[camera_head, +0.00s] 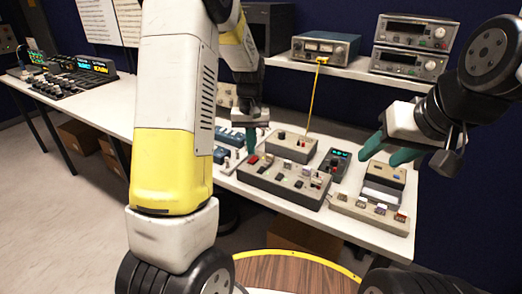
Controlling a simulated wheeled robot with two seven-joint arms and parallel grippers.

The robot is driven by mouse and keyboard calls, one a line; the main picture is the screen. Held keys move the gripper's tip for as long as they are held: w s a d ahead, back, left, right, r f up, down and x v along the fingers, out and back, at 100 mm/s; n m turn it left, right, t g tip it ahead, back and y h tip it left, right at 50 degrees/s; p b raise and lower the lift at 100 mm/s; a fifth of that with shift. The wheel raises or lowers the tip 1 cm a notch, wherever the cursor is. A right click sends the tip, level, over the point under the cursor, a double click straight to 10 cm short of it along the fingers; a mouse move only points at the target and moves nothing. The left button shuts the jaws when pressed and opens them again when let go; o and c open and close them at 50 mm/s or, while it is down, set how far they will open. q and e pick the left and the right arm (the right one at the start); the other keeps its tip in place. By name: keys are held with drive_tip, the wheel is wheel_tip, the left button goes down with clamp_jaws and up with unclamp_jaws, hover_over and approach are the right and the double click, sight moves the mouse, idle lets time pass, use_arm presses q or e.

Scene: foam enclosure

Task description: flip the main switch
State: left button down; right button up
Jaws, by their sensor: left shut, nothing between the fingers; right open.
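A grey control box (285,182) with rows of small switches and a red part (253,160) at its left end stands on the white table. I cannot tell which of its controls is the main switch. My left gripper (251,145) is shut and empty, its teal fingers pointing down just above the red part. I cannot tell whether they touch it. My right gripper (388,148) is open and empty, raised at the right above the table, its teal fingers apart. My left arm hides part of the table.
Behind the control box stands a second box (291,146) with a yellow cable (314,98) rising to a shelf device (325,47). A small display unit (335,164), a grey device (384,180) and a switch strip (369,211) stand to the right.

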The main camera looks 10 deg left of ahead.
sight(251, 162)
use_arm(q)
wheel_tip(251, 162, up, 4)
drive_tip(key=shift+f, duration=0.1)
idle(0.4)
drive_tip(key=s+r+m+t+h, duration=0.1)
drive_tip(key=s+r+t+h, duration=0.15)
drive_tip(key=s+r, duration=0.85)
drive_tip(key=s+d+r+t, duration=0.1)
drive_tip(key=s+t, duration=0.1)
drive_tip(key=s, duration=0.4)
drive_tip(key=s+d+r+m+t, duration=0.1)
drive_tip(key=s, duration=0.6)
drive_tip(key=shift+s+r+m+t, duration=0.15)
drive_tip(key=shift+r+m+t, duration=0.15)
drive_tip(key=shift+r+t, duration=0.05)
